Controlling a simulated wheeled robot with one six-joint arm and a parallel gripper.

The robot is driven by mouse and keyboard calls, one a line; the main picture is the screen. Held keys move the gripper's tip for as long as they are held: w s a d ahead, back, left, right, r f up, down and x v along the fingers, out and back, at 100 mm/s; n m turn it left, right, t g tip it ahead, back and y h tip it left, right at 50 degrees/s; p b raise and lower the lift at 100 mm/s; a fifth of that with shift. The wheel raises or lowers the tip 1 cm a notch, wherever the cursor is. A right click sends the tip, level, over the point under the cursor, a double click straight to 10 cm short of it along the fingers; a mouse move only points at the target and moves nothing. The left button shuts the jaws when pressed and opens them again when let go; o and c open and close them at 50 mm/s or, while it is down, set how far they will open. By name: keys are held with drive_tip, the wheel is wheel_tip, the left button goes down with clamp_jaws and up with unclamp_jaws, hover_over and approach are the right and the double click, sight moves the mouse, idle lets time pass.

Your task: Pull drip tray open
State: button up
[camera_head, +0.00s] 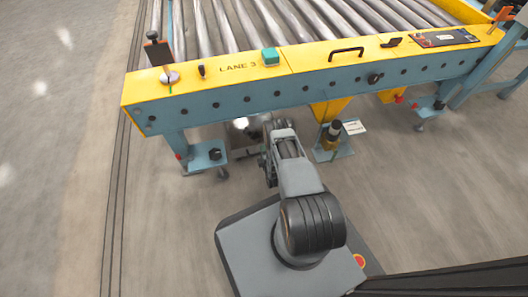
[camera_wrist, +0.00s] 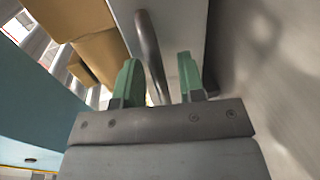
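In the wrist view, a grey box-like panel (camera_wrist: 185,28), which looks like the drip tray, has a round grey bar handle (camera_wrist: 148,42) on it. My gripper (camera_wrist: 157,75) has two green fingers standing apart, with the bar running between them. Gaps show on both sides of the bar, wider on the right, so it does not look clamped. The bar's lower end is hidden behind the gripper body. In the head view, my arm reaches under the blue and yellow conveyor frame, and the gripper and most of the tray are hidden there.
The roller conveyor frame (camera_head: 300,92) stands over the arm, with legs and foot plates on both sides. A brass-coloured fitting (camera_head: 331,136) with a tag stands right of the arm. Brown boxes (camera_wrist: 90,50) show in the wrist view. Floor at left is clear.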

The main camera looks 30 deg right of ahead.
clamp_jaws()
idle(0.5)
